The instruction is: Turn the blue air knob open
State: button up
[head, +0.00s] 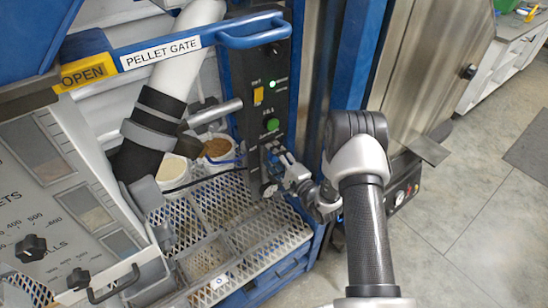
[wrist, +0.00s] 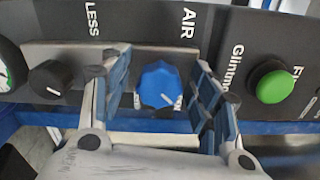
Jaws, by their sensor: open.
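The blue air knob (wrist: 159,86) is on the black control panel under the label AIR, in the middle of the wrist view. It has a white pointer mark near its lower right edge. My gripper (wrist: 160,95) is open, with one blue-padded finger on each side of the knob and a gap showing on both sides. In the head view my gripper (head: 272,158) is at the lower part of the black panel (head: 262,100); the knob is hard to make out there behind the fingers.
A green button (wrist: 273,82) sits right of the knob, and a black knob (wrist: 52,80) and gauge (wrist: 6,75) sit left. In the head view, a mesh shelf (head: 235,210) with tubs is left of my gripper. A blue PELLET GATE handle (head: 250,35) is above. Open floor (head: 480,210) lies right.

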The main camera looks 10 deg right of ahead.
jog(key=v, duration=1.2)
dwell(0.4)
